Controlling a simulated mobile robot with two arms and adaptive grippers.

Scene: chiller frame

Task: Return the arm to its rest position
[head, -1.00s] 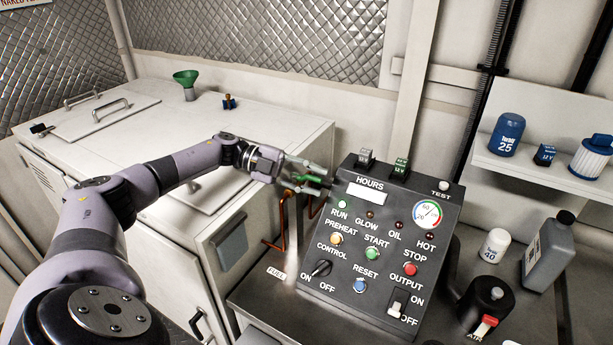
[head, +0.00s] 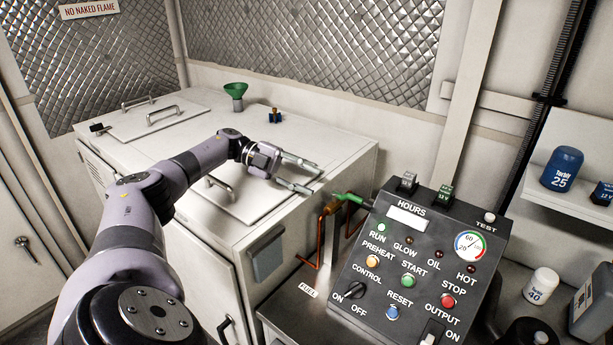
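My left arm comes in from the left, over the white cabinet. My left gripper (head: 315,178) is open, its two fingers apart with nothing between them. It points right, above the cabinet's right front edge. A valve with a green handle (head: 350,198) sits on the copper pipe (head: 318,232) just right of and below the fingertips, apart from them. My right gripper is not in view.
The dark control panel (head: 418,265) stands right of the pipe on a dark bench. A shelf with a blue Turbh 25 bottle (head: 562,168) is at the right.

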